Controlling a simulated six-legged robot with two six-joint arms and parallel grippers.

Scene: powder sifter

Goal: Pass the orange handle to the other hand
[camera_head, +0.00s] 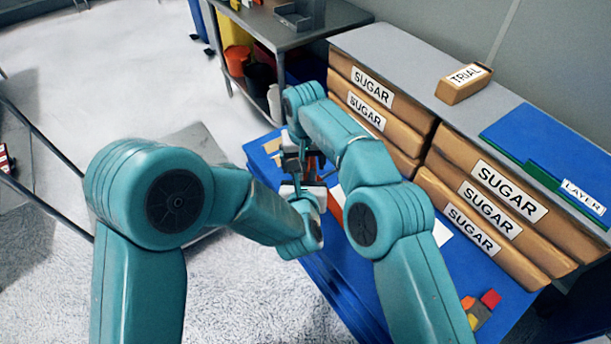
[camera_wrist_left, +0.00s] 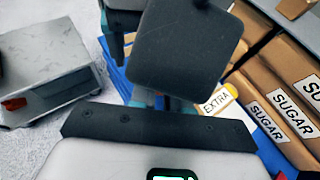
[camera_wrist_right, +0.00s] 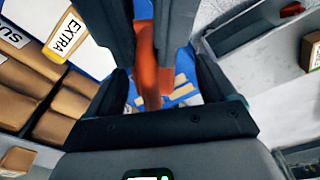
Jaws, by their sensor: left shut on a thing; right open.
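The orange handle (camera_wrist_right: 148,75) stands between the two dark fingers of my right gripper (camera_wrist_right: 150,45) in the right wrist view. Those fingers are open on either side of it; I cannot tell whether they touch it. My left gripper (camera_head: 302,178) is shut on the handle, close against the right gripper above the blue worktop (camera_head: 262,165). In the left wrist view a dark grey plate fills the middle and hides the left fingertips and the grip. In the head view the handle is mostly hidden by the grippers.
Stacked SUGAR boxes (camera_head: 497,192) stand close on the right. A TRIAL box (camera_head: 463,85) and a blue LAYER panel (camera_head: 555,145) lie on the grey top above. Small coloured blocks (camera_head: 480,308) lie at the front right. A grey shelf (camera_head: 262,25) stands behind; open floor lies left.

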